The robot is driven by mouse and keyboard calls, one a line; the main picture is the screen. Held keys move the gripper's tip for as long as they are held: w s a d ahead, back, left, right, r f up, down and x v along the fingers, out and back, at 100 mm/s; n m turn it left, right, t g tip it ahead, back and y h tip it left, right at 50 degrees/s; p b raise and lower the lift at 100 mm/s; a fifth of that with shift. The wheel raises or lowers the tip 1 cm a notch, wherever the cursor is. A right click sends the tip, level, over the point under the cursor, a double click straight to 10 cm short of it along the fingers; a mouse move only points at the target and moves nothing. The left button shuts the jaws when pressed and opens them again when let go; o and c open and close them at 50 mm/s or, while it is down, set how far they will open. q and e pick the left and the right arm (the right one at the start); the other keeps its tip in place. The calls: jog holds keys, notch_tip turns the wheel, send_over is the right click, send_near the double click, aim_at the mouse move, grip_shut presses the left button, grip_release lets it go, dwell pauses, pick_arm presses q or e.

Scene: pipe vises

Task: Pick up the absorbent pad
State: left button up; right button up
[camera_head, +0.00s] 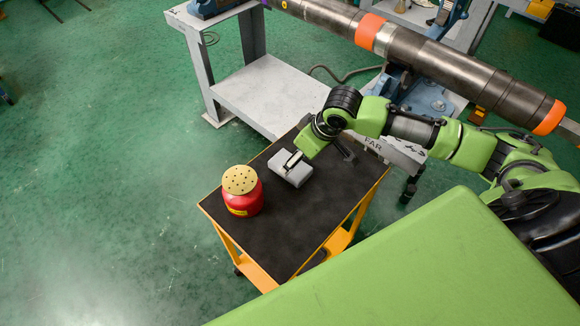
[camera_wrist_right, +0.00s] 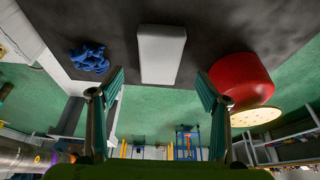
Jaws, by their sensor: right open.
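The absorbent pad, which I take to be the pale grey block (camera_head: 288,172), lies flat on the dark top of a yellow cart. In the right wrist view the pad (camera_wrist_right: 162,48) is ahead of the fingertips, roughly centred between them. My right gripper (camera_head: 294,159) reaches down from the upper right, over the pad in the head view. Its two fingers are spread with nothing between them (camera_wrist_right: 160,82); I cannot tell the exact gap to the pad. My left gripper is not in view.
A red can (camera_head: 242,198) with a perforated brass-coloured lid stands left of the pad on the cart (camera_head: 290,232). A crumpled blue item (camera_wrist_right: 89,58) lies on the pad's other side. A large pipe (camera_head: 440,65) runs behind on a grey bench (camera_head: 262,98).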

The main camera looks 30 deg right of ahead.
jog(key=shift+w+x, duration=0.15)
jog(key=shift+x, duration=1.4)
jog(key=shift+w+x, duration=0.1)
jog(key=shift+x, duration=1.4)
jog(key=shift+a+r, duration=0.1)
jog(key=shift+r, duration=0.05)
jog(key=c, duration=1.2)
